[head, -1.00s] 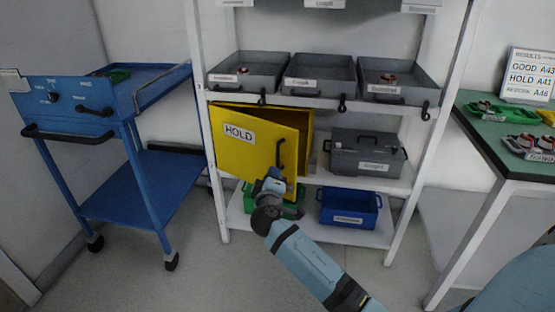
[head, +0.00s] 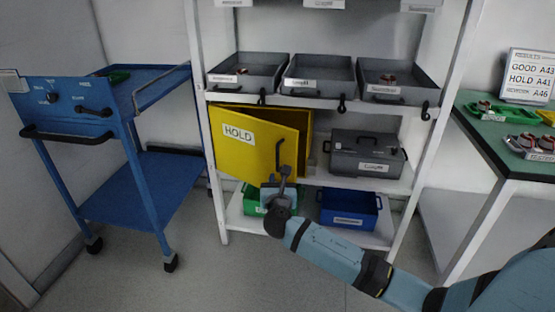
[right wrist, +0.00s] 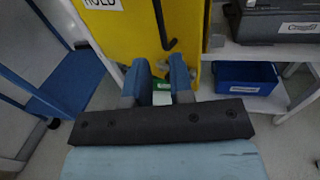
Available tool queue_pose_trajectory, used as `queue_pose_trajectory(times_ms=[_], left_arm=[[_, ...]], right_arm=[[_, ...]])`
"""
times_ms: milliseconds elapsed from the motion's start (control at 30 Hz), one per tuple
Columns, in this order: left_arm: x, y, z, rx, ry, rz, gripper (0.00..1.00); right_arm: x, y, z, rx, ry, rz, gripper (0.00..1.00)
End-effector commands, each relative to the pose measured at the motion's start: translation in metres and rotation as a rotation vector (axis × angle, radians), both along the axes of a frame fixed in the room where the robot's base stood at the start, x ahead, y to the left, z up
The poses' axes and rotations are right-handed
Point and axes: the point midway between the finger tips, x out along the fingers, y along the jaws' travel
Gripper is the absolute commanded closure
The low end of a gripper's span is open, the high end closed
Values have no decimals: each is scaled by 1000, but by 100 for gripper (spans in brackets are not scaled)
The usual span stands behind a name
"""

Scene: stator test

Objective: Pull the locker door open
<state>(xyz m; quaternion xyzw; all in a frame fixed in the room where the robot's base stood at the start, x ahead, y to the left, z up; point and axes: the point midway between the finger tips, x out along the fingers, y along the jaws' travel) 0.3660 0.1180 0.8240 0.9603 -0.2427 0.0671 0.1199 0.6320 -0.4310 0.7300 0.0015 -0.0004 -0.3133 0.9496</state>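The yellow locker (head: 305,120) stands on the middle shelf, and its door (head: 230,150), labelled HOLD, is swung partly open. The door's black handle (head: 279,155) is upright near its free edge. My right gripper (head: 281,174) is just below the handle in the head view. In the right wrist view its two blue fingers (right wrist: 158,75) are spread with nothing gripped between them. The handle (right wrist: 160,25) shows beyond the fingertips there; I cannot tell whether they touch the door. My left gripper is not in view.
A green bin (head: 254,205) and a blue bin (head: 350,220) sit on the shelf below. A grey case (head: 365,160) stands right of the locker. A blue cart (head: 130,200) is at left, a green-topped table (head: 480,130) at right. The floor in front is clear.

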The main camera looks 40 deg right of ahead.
Motion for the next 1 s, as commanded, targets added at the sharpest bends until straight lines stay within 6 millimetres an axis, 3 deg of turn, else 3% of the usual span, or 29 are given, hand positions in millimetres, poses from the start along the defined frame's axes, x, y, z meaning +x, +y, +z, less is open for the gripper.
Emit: queue_pose_trajectory(times_ms=[500, 700, 1000], left_arm=[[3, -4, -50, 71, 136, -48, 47], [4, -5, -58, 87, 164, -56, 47], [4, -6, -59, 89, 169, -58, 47]], right_arm=[[82, -62, -2, 2, -4, -3, 79], [95, -71, 0, 2, -3, -2, 79], [97, -73, 0, 2, -2, -1, 79]])
